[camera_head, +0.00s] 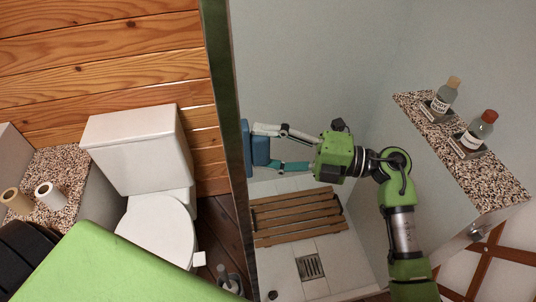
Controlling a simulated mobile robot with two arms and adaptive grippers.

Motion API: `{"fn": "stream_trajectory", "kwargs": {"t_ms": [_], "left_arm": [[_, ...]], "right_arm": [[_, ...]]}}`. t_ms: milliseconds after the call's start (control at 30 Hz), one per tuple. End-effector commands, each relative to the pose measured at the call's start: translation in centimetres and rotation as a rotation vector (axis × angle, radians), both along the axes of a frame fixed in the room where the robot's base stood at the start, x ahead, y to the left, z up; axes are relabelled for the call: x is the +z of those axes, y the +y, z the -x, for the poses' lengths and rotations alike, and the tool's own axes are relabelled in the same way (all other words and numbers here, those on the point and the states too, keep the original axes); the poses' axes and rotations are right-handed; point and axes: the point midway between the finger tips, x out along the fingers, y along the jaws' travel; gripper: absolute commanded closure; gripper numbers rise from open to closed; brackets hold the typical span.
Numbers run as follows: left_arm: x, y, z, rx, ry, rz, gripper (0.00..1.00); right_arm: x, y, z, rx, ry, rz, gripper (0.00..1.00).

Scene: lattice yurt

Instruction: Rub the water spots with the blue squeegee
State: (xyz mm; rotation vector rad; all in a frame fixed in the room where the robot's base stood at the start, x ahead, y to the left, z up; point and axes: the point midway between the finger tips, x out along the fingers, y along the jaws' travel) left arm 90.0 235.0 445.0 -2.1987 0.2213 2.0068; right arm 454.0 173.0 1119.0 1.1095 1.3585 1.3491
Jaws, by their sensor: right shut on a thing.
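The blue squeegee (247,148) is in the head view, left of the middle. Its blue head is upright beside the dark-framed edge of the shower's glass panel (224,150). I cannot tell whether it touches the glass. My right gripper (283,150) comes from the right and is shut on the squeegee, with its fingers pointing left toward the panel. A teal part (290,166) shows along the lower finger. The panel is seen almost edge-on, and I can make out no water spots. My left gripper is not in view.
A stone shelf (480,183) with two bottles (445,95) (479,131) is at the right. A slatted wooden mat (297,217) and a drain (310,267) lie on the shower floor. A white toilet (140,150) stands left of the panel.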

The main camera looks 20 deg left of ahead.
Motion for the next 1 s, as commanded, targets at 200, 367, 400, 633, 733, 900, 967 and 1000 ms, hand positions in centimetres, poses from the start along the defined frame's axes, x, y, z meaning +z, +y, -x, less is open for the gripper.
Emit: {"fn": "stream_trajectory", "kwargs": {"t_ms": [200, 367, 400, 633, 733, 900, 967, 1000], "left_arm": [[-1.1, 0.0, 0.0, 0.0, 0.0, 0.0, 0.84], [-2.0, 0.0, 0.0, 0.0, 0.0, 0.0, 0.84], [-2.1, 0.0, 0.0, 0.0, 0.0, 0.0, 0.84], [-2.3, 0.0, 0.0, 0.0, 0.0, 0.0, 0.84], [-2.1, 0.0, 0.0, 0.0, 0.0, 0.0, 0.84], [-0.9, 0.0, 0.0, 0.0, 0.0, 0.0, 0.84], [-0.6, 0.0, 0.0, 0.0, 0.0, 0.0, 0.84], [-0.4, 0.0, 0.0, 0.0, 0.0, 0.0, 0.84]], "right_arm": [[-0.2, 0.9, -1.0, 0.002, -0.003, -0.001, 0.55], [-0.1, 1.8, -2.1, 0.002, -0.002, -0.001, 0.55], [-0.1, 2.0, -2.3, 0.002, -0.002, -0.001, 0.55], [0.1, 2.3, -3.0, 0.0, -0.002, 0.0, 0.55], [0.2, 2.2, -2.8, 0.002, -0.002, -0.001, 0.55], [0.4, 1.4, -1.7, 0.002, 0.0, -0.001, 0.55], [0.4, 1.1, -1.2, 0.004, 0.002, -0.002, 0.55], [0.4, 0.9, -0.9, 0.004, 0.001, -0.001, 0.55]]}}
